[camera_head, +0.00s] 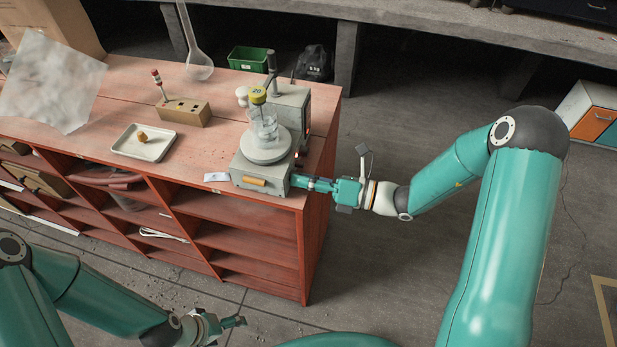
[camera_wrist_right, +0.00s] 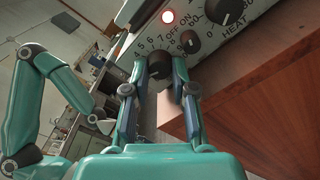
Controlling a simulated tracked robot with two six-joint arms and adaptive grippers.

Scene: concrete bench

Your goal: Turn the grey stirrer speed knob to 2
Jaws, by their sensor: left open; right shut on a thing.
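My left gripper (camera_head: 236,322) is open and empty, low in front of the bench.
A white tray (camera_head: 126,150) and a wooden block (camera_head: 185,112) stand left of the stirrer.

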